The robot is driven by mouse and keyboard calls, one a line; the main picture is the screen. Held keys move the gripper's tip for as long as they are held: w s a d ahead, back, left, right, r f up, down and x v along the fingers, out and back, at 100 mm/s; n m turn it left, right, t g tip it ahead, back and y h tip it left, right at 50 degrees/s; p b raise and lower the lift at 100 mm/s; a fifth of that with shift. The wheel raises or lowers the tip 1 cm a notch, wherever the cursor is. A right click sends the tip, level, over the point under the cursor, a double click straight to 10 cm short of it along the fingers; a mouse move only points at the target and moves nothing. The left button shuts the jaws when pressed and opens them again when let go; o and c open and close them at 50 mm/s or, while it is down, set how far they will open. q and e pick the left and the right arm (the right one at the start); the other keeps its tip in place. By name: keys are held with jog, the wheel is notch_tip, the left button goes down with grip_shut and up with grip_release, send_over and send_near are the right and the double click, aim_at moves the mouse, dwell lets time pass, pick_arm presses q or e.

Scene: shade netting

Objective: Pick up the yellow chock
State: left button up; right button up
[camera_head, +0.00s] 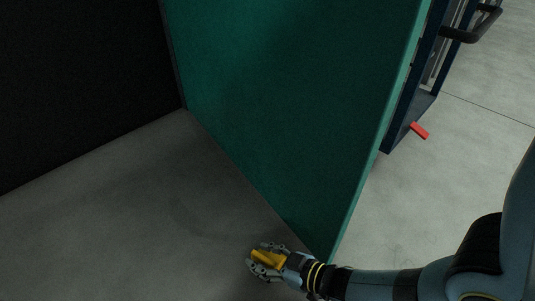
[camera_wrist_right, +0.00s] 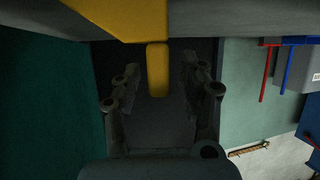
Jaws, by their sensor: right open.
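The yellow chock (camera_head: 268,257) lies on the grey floor near the lower end of the green panel in the head view. My right gripper (camera_head: 267,262) is open, with its fingers on either side of the chock. In the right wrist view the yellow chock (camera_wrist_right: 157,70) reaches down between the two open fingers of my right gripper (camera_wrist_right: 155,85), with its wider part at the top edge. I cannot tell whether the fingers touch it. My left gripper is in neither view.
A tall green panel (camera_head: 290,90) stands just behind my right gripper, beside a black wall (camera_head: 75,80). A dark blue rack (camera_head: 410,110) and a red piece (camera_head: 419,130) are beyond the panel. Grey floor (camera_head: 120,230) to the left is clear.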

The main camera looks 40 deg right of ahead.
jog(key=shift+c, duration=0.4)
grip_shut()
